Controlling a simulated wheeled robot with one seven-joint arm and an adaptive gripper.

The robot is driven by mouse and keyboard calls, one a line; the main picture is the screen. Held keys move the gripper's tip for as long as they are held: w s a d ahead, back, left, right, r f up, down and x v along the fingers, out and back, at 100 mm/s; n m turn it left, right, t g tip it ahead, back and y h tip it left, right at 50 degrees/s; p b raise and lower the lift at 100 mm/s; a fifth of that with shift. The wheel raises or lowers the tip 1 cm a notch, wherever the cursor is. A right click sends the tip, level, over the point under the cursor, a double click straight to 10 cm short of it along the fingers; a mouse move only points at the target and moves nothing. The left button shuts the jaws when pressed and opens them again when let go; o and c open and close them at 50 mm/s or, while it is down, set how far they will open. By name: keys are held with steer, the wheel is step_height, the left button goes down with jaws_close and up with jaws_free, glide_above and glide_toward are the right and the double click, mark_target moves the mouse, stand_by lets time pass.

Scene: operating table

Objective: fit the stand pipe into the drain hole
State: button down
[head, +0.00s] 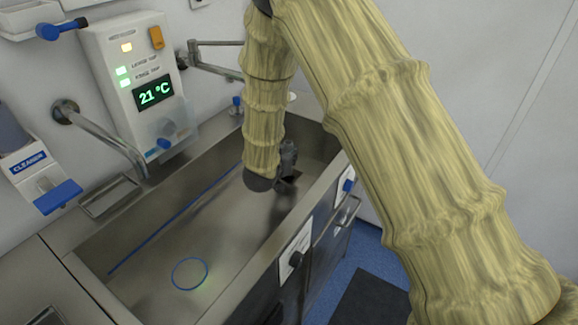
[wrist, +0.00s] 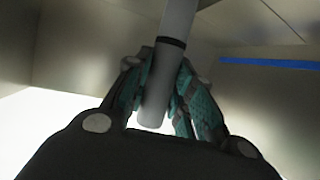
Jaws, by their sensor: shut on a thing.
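My gripper (head: 287,163) is low inside the steel sink, toward its far right end. In the wrist view my gripper (wrist: 160,88) has its teal-padded fingers closed around the stand pipe (wrist: 176,22), a grey tube with a black band. The pipe slants slightly in that view, and its upper end runs out of the frame. In the head view the pipe cannot be made out behind the arm and gripper. No drain hole can be made out; the sink floor around the gripper is partly hidden by it.
The sink (head: 150,296) has raised walls on all sides. A thin blue ring (head: 190,273) lies on its near floor, and a blue line (head: 175,219) runs along the back wall.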

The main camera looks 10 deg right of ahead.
steer(key=shift+f, duration=2.25)
steer(key=shift+d+f, duration=0.1)
steer(key=shift+f, duration=0.05)
steer(key=c, duration=1.2)
jaws_free()
steer(key=shift+c, duration=0.2)
steer(key=shift+r, duration=0.2)
steer(key=v, duration=1.2)
